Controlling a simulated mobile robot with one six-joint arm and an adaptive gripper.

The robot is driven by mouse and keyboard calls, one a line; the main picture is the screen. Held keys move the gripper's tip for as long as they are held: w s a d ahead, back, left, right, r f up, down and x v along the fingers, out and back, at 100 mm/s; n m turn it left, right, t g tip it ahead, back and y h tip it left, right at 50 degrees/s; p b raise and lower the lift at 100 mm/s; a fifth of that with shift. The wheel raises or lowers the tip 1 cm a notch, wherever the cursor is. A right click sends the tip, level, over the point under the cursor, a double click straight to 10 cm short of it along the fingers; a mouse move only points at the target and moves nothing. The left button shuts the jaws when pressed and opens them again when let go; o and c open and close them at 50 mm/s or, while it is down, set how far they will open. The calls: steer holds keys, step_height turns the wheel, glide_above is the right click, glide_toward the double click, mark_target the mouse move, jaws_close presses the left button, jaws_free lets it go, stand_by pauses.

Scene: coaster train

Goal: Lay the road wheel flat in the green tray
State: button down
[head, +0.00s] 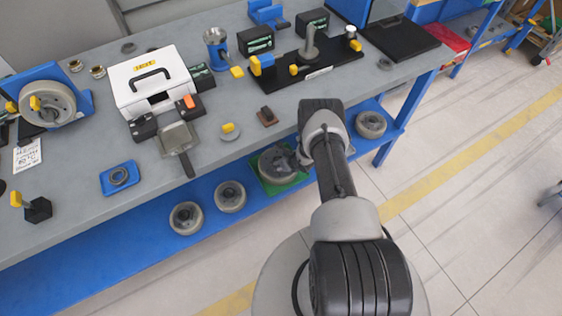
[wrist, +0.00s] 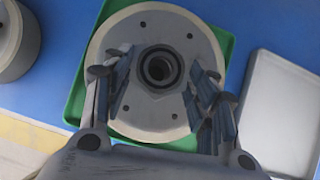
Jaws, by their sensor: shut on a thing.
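The road wheel (wrist: 153,122), grey with a pale rim and dark centre bore, lies level within the outline of the green tray (wrist: 74,100) in the wrist view. In the head view the wheel (head: 275,160) and green tray (head: 264,184) are on the blue lower shelf, partly hidden by my arm. I cannot tell whether the wheel touches the tray floor. My gripper (wrist: 160,85) has its fingers on either side of the wheel's hub and is shut on it. In the head view the fingers are hidden behind my wrist.
Other wheels (head: 230,196) (head: 186,217) (head: 370,124) lie on the blue shelf (head: 110,243). A light grey tray (wrist: 280,115) is right of the green tray in the wrist view. The grey bench top (head: 110,205) above holds many parts and overhangs the shelf.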

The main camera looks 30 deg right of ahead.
steer(key=shift+w+d+r, duration=0.1)
steer(key=shift+w+r, duration=0.2)
steer(key=shift+w, duration=0.05)
steer(key=c, duration=1.1)
jaws_free()
steer(key=shift+s+f, duration=0.3)
steer(key=shift+s, duration=0.05)
steer(key=o, duration=0.5)
steer(key=shift+c, duration=0.2)
steer(key=a+p+v, duration=0.1)
steer(key=p+v, duration=0.4)
steer(key=v, duration=0.7)
steer(key=shift+d, duration=0.45)
steer(key=shift+r, duration=0.1)
